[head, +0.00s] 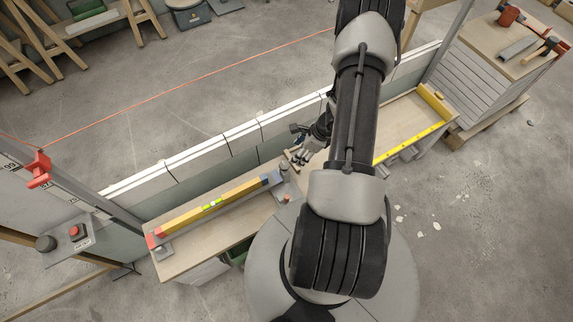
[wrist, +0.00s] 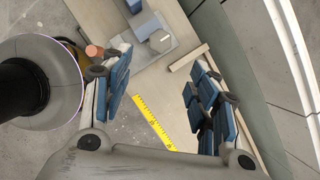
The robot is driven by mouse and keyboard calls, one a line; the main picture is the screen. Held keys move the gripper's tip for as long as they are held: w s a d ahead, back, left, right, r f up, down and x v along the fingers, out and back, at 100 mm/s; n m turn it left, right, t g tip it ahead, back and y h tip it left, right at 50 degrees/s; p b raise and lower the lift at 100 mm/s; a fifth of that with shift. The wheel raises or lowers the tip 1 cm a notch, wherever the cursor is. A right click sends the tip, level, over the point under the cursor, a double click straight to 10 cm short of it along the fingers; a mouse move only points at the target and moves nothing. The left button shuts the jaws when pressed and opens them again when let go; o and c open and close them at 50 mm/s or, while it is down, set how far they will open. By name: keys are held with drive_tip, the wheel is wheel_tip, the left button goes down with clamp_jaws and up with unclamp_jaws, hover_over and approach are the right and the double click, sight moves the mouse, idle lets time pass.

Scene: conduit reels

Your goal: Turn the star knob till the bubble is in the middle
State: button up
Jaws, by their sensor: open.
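A yellow spirit level (head: 225,198) lies along the wooden bench (head: 185,262), with a bright green-yellow vial (head: 212,205). The bubble's place in it is too small to tell. A grey knob (head: 284,168) stands by the level's right end; in the wrist view it looks like a grey many-sided knob (wrist: 161,41) on a grey plate. Whether it is star-shaped is unclear. My gripper (head: 300,152) is partly hidden by my arm, just right of the knob. In the wrist view its fingers (wrist: 160,95) are wide apart and empty, with the knob beyond them, untouched.
A low block wall (head: 190,160) runs behind the bench. A wooden strip (wrist: 188,57) lies beside the knob plate. A copper-coloured round piece (wrist: 94,51) is near the left finger. A yellow tape (head: 410,145) lies on the right. A red-button box (head: 78,232) stands at left.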

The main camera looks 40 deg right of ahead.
sight(286, 165)
drive_tip(key=b+x, duration=0.3)
drive_tip(key=x, duration=0.9)
drive_tip(key=shift+w+f+b, duration=0.15)
drive_tip(key=shift+f+b, duration=0.1)
drive_tip(key=shift+b, duration=0.15)
drive_tip(key=shift+c, duration=0.5)
drive_tip(key=c, duration=1)
